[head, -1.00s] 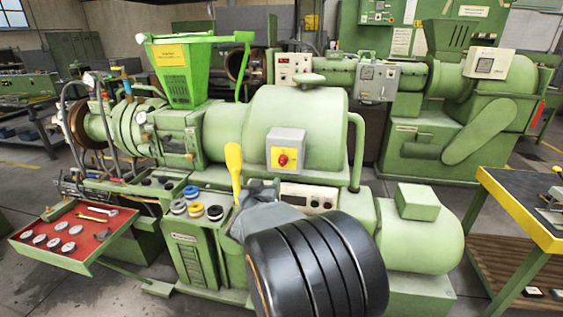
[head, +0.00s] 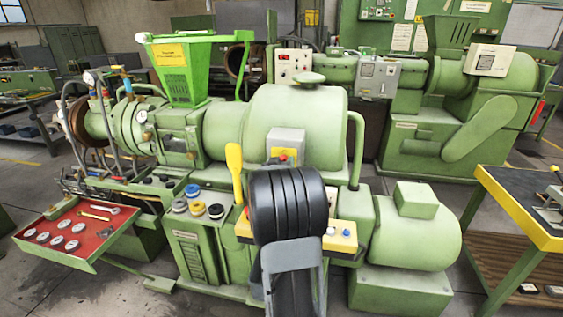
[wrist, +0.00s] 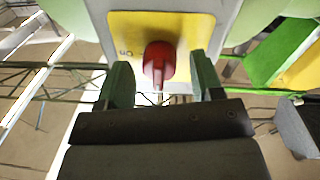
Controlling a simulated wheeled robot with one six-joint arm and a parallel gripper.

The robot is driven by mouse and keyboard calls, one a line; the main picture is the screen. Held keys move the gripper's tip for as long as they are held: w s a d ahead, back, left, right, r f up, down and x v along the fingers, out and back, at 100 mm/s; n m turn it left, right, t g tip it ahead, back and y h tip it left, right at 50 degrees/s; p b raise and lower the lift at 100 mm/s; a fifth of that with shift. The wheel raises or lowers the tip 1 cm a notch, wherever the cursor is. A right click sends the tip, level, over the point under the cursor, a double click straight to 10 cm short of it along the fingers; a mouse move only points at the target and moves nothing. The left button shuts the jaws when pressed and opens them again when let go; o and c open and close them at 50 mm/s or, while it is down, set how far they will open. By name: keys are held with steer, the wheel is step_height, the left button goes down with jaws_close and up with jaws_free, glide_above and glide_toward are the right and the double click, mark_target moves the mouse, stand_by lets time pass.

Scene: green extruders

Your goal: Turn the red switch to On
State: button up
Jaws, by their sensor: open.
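The red switch (head: 283,157) sits on a yellow plate (head: 275,154) on a grey box on the front of the green extruder. In the head view my wrist covers its lower part. In the wrist view the red knob (wrist: 159,63) stands out from the yellow plate (wrist: 133,30), with the word "On" (wrist: 125,53) printed to its left, turned sideways. My gripper (wrist: 163,80) is open, its two green fingers apart, one to each side of the knob. I see a gap between knob and fingers on both sides. In the head view the fingers are hidden behind my black wrist.
A yellow paddle-shaped handle (head: 235,172) stands just left of my wrist. A yellow panel with buttons (head: 342,238) lies below it. A red tray (head: 80,232) juts out at the left. A yellow-edged table (head: 520,212) stands at the right.

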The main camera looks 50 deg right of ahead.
steer(key=shift+w+d, duration=0.1)
steer(key=shift+d, duration=0.1)
steer(key=shift+c, duration=0.2)
steer(key=c, duration=0.9)
